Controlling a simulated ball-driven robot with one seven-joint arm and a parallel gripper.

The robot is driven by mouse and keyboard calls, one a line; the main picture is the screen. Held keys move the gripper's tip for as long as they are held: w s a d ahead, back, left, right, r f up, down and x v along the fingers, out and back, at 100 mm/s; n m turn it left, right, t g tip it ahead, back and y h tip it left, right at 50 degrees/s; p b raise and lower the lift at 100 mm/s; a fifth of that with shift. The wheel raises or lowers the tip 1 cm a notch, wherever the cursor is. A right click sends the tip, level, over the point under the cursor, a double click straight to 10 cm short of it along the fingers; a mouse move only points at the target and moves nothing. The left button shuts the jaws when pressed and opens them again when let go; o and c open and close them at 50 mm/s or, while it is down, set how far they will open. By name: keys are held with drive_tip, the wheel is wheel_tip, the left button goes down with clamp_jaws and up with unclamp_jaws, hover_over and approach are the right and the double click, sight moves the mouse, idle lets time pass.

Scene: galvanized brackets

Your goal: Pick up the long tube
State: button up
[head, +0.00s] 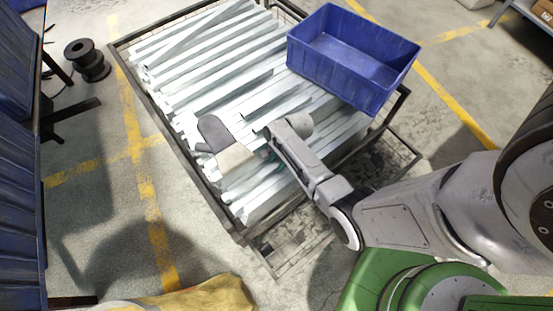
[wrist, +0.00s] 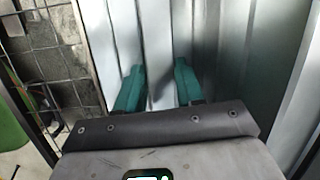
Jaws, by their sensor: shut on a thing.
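Many long, pale galvanized metal pieces (head: 205,65) lie side by side in a wire-sided crate (head: 150,103). My gripper (head: 265,156) is low over the front part of this pile, and its hand hides the pieces under it. In the wrist view, the two green fingers of my gripper (wrist: 160,78) are shut on a long pale tube (wrist: 157,38), one finger on each side. The tube runs away from the hand between neighbouring pieces. Its far end is out of the wrist view, and I cannot tell whether it is clear of the pile.
A blue bin (head: 340,75) stands on the back right of the pile and looks empty. A dark spool (head: 88,60) stands on the floor at left. Blue panels (head: 20,160) line the left edge, and a yellow sack (head: 205,296) lies at the bottom.

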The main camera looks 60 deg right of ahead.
clamp_jaws()
idle(0.4)
